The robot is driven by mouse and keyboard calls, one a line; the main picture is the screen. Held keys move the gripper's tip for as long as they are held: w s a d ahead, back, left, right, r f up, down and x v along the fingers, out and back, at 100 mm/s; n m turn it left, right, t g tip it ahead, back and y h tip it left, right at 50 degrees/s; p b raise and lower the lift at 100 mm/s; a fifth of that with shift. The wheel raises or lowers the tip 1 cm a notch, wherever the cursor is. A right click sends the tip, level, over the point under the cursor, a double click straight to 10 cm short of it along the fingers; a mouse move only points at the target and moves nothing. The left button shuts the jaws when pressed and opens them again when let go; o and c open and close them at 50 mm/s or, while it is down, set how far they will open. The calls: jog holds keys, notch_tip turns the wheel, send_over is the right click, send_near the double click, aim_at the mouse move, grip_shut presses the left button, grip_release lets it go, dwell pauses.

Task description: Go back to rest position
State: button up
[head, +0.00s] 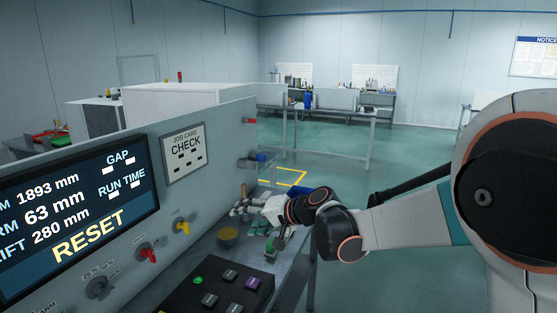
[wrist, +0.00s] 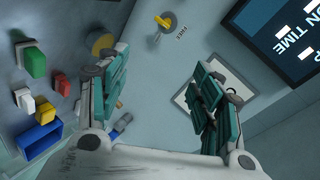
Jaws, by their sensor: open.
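My gripper (head: 252,204) is at the end of my arm, beside the grey panel (head: 225,140) and above the far end of its shelf in the head view. In the wrist view its two teal-padded fingers (wrist: 158,92) are spread wide, with nothing between them. The panel surface lies behind the fingers. A yellow knob (wrist: 163,21) shows beyond the gap, and the right finger partly covers the job card (wrist: 184,99). The screen (head: 75,215) reads RESET in the head view.
A yellow round dish (head: 228,235) and a green block (head: 271,246) are below my gripper. A button box (head: 212,291) is nearer. Red (head: 148,256) and yellow (head: 182,227) knobs stick out from the panel. The wrist view shows a blue bin (wrist: 40,140). Open floor lies right.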

jog(key=s+d+r+n+h, duration=0.1)
jog(key=s+d+h, duration=0.2)
jog(key=s+d, duration=0.45)
jog(key=s+d+r+h, duration=0.2)
jog(key=s+d, duration=0.5)
jog(key=s, duration=0.1)
jog(key=s+d+f+h, duration=0.2)
jog(key=s+d+h, duration=0.1)
jog(key=s+d, duration=0.4)
jog(key=s+d+f+n+h, duration=0.1)
jog(key=s+d+f+h, duration=0.1)
jog(key=s+d, duration=0.4)
jog(key=s+f, duration=0.1)
jog(key=s, duration=0.3)
jog(key=shift+s+d+h, duration=0.35)
jog(key=shift+s+h, duration=0.05)
